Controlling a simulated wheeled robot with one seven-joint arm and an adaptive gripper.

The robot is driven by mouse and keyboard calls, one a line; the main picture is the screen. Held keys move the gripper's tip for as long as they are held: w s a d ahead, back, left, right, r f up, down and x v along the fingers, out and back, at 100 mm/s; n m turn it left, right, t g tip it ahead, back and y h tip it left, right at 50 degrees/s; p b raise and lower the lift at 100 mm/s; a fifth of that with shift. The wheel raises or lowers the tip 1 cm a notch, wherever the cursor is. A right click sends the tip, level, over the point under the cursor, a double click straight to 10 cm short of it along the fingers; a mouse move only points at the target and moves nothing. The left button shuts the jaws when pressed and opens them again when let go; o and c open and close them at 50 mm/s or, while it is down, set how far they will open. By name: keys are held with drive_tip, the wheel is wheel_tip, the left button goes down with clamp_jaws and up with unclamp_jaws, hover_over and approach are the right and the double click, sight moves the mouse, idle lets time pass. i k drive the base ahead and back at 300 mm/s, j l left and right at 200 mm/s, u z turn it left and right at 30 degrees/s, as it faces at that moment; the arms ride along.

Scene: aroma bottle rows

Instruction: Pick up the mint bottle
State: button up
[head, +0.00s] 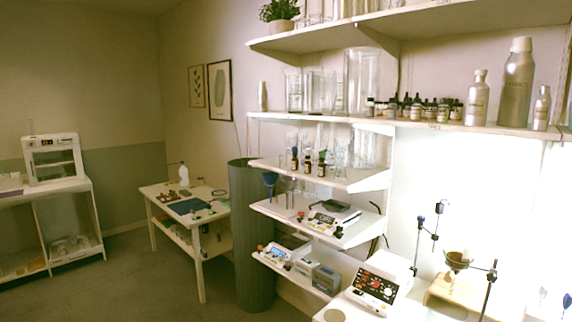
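No bottle can be told as the mint bottle, because the labels are too small to read. A row of small dark dropper bottles (416,109) with pale labels stands on the upper wall shelf at the right. A few brown bottles (307,163) with white labels stand on the lower shelf near the middle, among clear glassware. Silver metal bottles, one large (516,84) and two smaller, stand at the right end of the upper shelf. My gripper is not in view.
A white table (154,207) with a blue mat stands left of the shelves. A tall grey-green cylinder (250,245) stands between them. Instruments and stands (375,287) fill the bench at lower right. Open floor (130,280) lies at the left front.

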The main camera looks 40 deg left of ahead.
sight(321, 167)
drive_tip(key=i+j, duration=0.1)
drive_tip(key=j, duration=0.45)
drive_tip(key=i+j+u, duration=0.1)
drive_tip(key=j, duration=0.4)
drive_tip(key=i+j, duration=0.15)
drive_tip(key=j, duration=0.4)
drive_tip(key=i+j+u, duration=0.1)
drive_tip(key=j, duration=0.45)
drive_tip(key=i+j, duration=0.2)
drive_tip(key=j, duration=0.3)
drive_tip(key=i+j+u, duration=0.1)
drive_tip(key=j, duration=0.4)
drive_tip(key=i+j, duration=0.2)
drive_tip(key=j, duration=0.3)
drive_tip(key=i+j+u, duration=0.1)
drive_tip(key=j, duration=0.45)
drive_tip(key=i, duration=0.05)
